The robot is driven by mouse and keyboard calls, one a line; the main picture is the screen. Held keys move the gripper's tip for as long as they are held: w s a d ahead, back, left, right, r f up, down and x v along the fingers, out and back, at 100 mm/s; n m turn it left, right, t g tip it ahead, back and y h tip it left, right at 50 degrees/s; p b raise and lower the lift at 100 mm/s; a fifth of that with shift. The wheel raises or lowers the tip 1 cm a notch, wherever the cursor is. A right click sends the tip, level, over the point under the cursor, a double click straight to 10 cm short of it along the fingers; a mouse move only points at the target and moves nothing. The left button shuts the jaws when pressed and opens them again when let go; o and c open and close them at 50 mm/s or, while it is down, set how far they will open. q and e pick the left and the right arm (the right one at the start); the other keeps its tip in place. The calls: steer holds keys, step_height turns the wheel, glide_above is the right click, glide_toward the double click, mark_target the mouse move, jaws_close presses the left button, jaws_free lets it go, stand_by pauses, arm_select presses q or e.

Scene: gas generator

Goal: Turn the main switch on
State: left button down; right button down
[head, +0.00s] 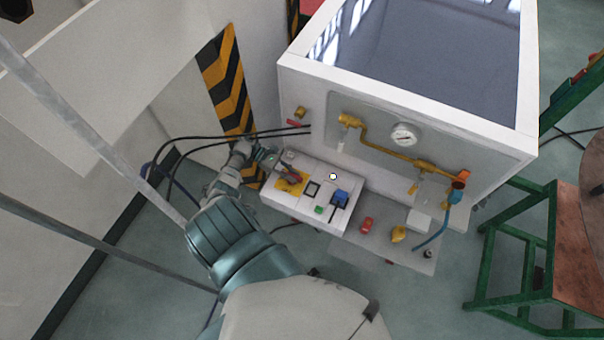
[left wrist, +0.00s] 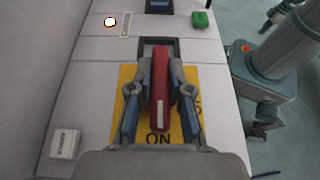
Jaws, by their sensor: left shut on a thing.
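The main switch has a red handle (left wrist: 160,88) over a yellow plate (left wrist: 126,78) that reads "ON" at its near edge. In the left wrist view the handle runs lengthwise, tilted slightly, between the two fingers. My left gripper (left wrist: 160,105) is shut on the red handle, with one finger on each side. In the head view my left gripper (head: 272,160) reaches the left end of the control panel, and the red handle (head: 293,177) shows small beside it. The handle's base is partly hidden. My right gripper is not in view.
The control panel (head: 276,208) also carries a green button (head: 319,210), a blue part (head: 340,197) and a round white light (head: 333,176). The generator cabinet (head: 298,92) rises behind, with yellow pipes and a gauge (head: 404,134). Black cables (head: 215,137) pass near my left arm. A green-framed table (head: 510,240) stands right.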

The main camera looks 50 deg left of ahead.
arm_select(q)
steer(key=shift+f, duration=0.15)
steer(key=c, duration=1.1)
jaws_free()
steer(key=shift+a, duration=0.1)
steer(key=shift+v, duration=5.95)
steer(key=shift+w, duration=0.15)
